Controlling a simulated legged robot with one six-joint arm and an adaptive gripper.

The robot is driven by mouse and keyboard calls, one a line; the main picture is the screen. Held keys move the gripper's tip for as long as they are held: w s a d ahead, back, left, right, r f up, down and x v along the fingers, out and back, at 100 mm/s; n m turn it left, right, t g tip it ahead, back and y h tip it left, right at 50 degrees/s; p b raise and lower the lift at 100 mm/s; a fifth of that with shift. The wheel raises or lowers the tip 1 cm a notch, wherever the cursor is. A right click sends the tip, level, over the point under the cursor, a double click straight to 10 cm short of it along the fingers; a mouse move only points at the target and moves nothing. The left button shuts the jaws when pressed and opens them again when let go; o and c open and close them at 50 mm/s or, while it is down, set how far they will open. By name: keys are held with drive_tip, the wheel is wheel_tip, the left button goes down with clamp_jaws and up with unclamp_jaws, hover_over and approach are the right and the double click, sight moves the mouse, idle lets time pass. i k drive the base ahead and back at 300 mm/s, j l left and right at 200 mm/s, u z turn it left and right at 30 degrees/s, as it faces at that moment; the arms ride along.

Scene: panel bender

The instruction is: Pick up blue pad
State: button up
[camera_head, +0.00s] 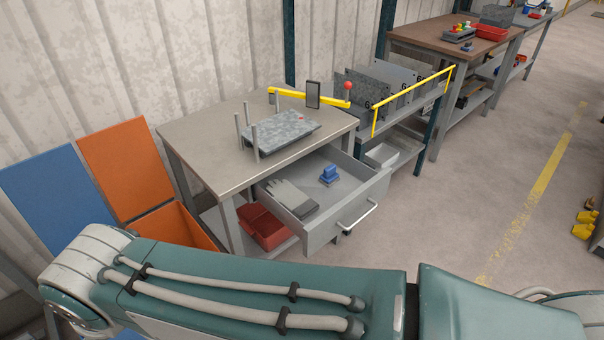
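A small blue object (329,174), which looks like the blue pad, sits on the floor of an open grey drawer (357,192), towards its back right. It has a raised top part and stands apart from the drawer walls. Grey gloves (291,198) lie at the left in the same drawer. The drawer is pulled out from under a grey worktable (205,147). My green arm crosses the bottom of the view, in front of the table. My gripper is outside the frame.
A metal plate, upright pins and a yellow bar (309,96) are on the tabletop. Red bins (262,227) sit below. Orange (125,165) and blue (45,190) panels stand left. A yellow-railed rack (412,100) stands right.

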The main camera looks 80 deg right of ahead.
sight(330, 176)
drive_tip(key=z, duration=2.8)
drive_tip(key=k, duration=0.6)
drive_tip(key=u, duration=1.3)
drive_tip(key=i+l+u, duration=0.1)
drive_tip(key=l+u, duration=0.95)
drive_tip(key=l, duration=3.55)
drive_tip(key=k+z, duration=0.05)
drive_tip(key=k, duration=0.05)
